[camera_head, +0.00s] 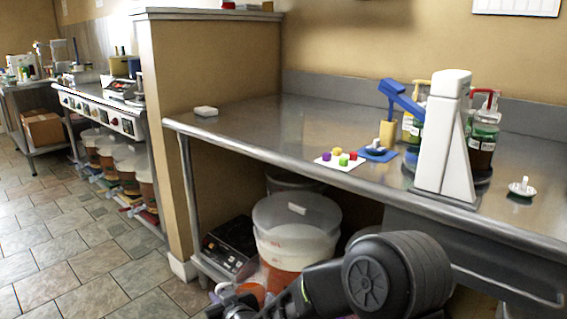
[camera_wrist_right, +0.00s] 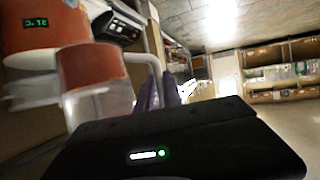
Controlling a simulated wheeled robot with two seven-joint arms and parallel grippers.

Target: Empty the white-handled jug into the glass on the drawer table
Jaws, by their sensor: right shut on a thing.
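The jug (camera_wrist_right: 95,75) is in the right wrist view, a clear vessel with red-brown liquid and a pale handle (camera_wrist_right: 140,60). My right gripper (camera_wrist_right: 160,92) is shut on that handle; the fingers are dark and blurred. In the head view my right gripper (camera_head: 232,302) is low at the bottom edge, in front of the steel table, beside a large bucket. An orange patch next to it looks like part of the jug. I cannot make out a glass on the steel table (camera_head: 240,125). My left gripper is not in view.
Tiled floor is free at left.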

